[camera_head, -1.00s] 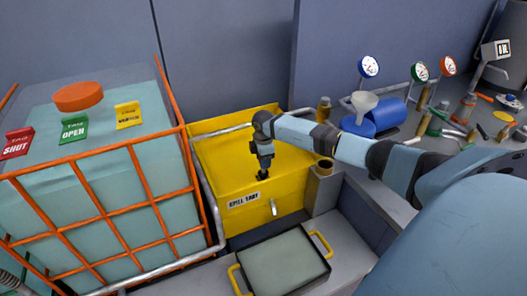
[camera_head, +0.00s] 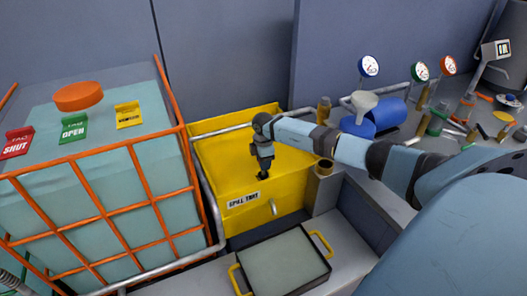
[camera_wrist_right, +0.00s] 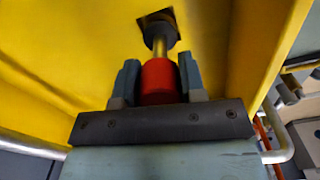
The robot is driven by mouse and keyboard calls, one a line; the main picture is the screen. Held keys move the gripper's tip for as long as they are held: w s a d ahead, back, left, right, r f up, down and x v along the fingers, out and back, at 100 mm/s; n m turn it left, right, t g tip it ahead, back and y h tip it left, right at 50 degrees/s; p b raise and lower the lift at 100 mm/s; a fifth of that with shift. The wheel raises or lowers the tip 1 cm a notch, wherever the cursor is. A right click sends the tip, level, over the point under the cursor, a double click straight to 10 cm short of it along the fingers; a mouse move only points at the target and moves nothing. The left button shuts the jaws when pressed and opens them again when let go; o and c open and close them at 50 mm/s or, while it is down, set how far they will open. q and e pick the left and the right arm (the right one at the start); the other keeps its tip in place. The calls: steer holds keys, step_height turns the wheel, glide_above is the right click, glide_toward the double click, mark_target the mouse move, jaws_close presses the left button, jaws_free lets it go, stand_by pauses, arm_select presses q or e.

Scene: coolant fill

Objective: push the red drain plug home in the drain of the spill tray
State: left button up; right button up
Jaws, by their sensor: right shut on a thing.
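The yellow spill tray (camera_head: 225,165) stands in the middle of the head view, with its name label on the front. My right gripper (camera_head: 263,174) points down inside it, close above its floor; the plug is too small to make out there. In the right wrist view my right gripper (camera_wrist_right: 158,85) is shut on the red drain plug (camera_wrist_right: 158,80), one finger on each side. A brass-coloured stem (camera_wrist_right: 160,47) runs from the plug to the dark drain fitting (camera_wrist_right: 157,22). I cannot tell how deep the stem sits. My left gripper is out of view.
A caged tank (camera_head: 110,185) with an orange cap stands left of the tray. A grey pipe (camera_head: 208,205) runs between them. A shallow tray with yellow handles (camera_head: 318,262) lies in front. A funnel (camera_head: 365,102), a blue container (camera_head: 388,111) and gauges stand at the right.

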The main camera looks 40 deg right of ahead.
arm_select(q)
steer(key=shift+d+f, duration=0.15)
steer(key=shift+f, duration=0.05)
arm_select(e)
steer(key=shift+f, duration=0.4)
arm_select(q)
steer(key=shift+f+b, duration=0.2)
steer(key=shift+b, duration=0.15)
arm_select(e)
steer(key=shift+f, duration=0.35)
steer(key=o, duration=0.9)
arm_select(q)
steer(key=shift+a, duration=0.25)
arm_select(e)
steer(key=shift+r, duration=0.2)
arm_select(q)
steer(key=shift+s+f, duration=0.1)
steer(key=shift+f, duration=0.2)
arm_select(e)
step_height(320, 180, up, 14)
steer(key=shift+f, duration=0.25)
